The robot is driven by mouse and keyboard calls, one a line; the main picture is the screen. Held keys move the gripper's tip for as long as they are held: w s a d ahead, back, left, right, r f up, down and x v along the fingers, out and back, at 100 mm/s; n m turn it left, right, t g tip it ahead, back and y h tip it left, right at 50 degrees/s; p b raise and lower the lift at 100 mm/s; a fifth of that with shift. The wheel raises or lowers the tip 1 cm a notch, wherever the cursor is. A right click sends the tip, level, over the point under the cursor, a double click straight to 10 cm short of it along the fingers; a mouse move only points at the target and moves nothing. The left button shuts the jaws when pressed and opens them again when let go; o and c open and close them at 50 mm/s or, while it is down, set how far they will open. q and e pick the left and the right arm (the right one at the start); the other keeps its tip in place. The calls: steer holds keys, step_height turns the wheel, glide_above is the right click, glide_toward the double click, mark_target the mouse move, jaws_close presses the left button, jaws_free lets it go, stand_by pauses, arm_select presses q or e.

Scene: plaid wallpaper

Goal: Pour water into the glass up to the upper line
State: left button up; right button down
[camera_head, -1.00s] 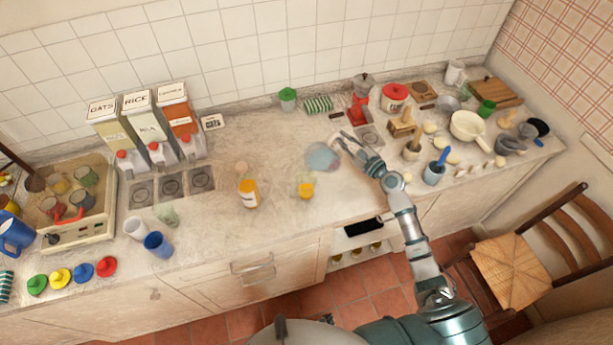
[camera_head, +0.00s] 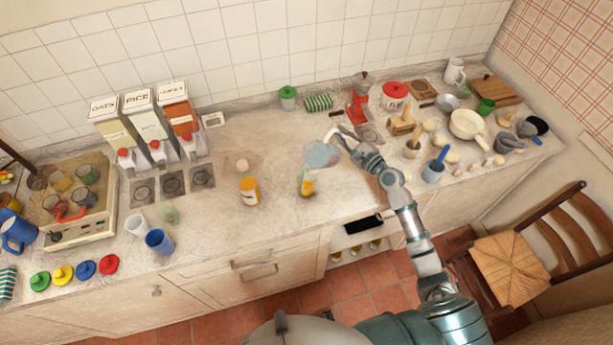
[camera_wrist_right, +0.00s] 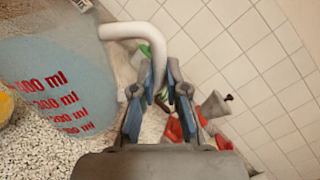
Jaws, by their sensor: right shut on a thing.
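A clear measuring jug (camera_head: 322,154) with pale blue water is held above the counter, tilted towards the left. In the right wrist view the jug (camera_wrist_right: 50,75) shows red millilitre marks and a white handle (camera_wrist_right: 140,32). My right gripper (camera_head: 338,135) is shut on that handle; its blue fingers (camera_wrist_right: 161,85) also show in the wrist view. A small glass with yellow-orange colour (camera_head: 308,187) stands on the counter just below the jug's left side. The jug partly overlaps it, and its lines and water level are too small to read. My left gripper is not in view.
An orange-yellow jar (camera_head: 249,192) stands left of the glass. A white cup, a blue cup (camera_head: 159,242) and a pale green glass (camera_head: 168,213) stand further left.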

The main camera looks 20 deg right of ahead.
steer(key=shift+s+a+r+n+b, duration=0.25)
steer(key=shift+a+n, duration=0.1)
steer(key=shift+n, duration=0.25)
steer(key=shift+s+a+r+n+b, duration=0.15)
steer(key=shift+a+n+b, duration=0.15)
steer(key=shift+n, duration=0.3)
stand_by(4.6)
